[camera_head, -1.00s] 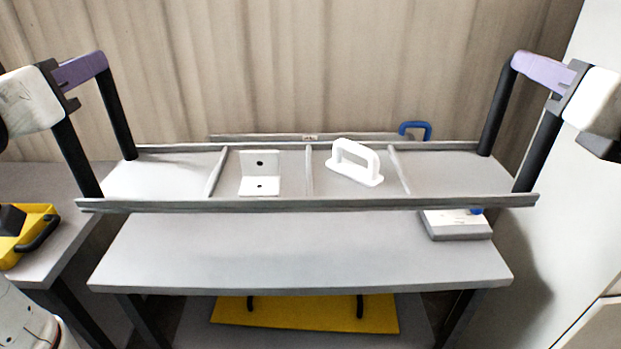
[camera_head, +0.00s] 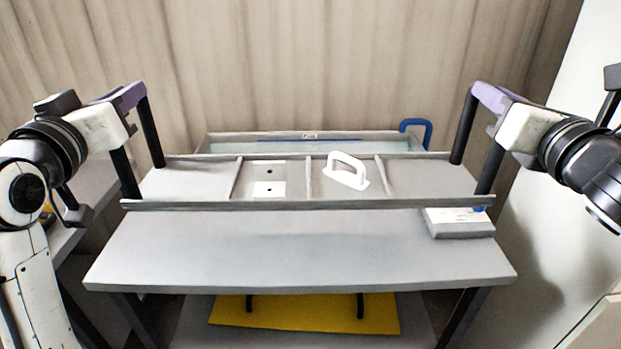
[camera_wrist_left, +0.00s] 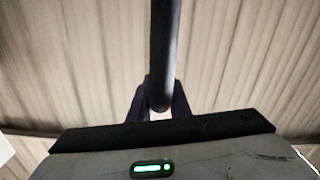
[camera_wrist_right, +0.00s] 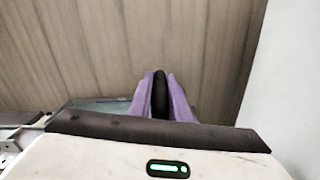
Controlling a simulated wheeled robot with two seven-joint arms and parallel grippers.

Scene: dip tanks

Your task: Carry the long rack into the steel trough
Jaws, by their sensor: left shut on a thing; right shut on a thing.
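The long rack (camera_head: 308,204) is a grey frame with crossbars and a tall black handle at each end. It is held level above the table's back part. A white angle bracket (camera_head: 269,189) and a white handle-shaped part (camera_head: 346,171) sit in separate bays of it. My left gripper (camera_head: 128,96) is shut on the left handle's top bar. My right gripper (camera_head: 493,95) is shut on the right handle's top bar. The wrist views show the left (camera_wrist_left: 160,102) and right (camera_wrist_right: 160,97) purple fingers around black bars. The steel trough (camera_head: 309,135) lies behind, its near side hidden by the rack.
The grey table (camera_head: 300,255) has free room at its front. A small grey-white box (camera_head: 459,224) stands at its right. A blue handle (camera_head: 415,128) rises at the trough's right end. A yellow board (camera_head: 300,316) lies below. A wall (camera_head: 300,60) stands behind.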

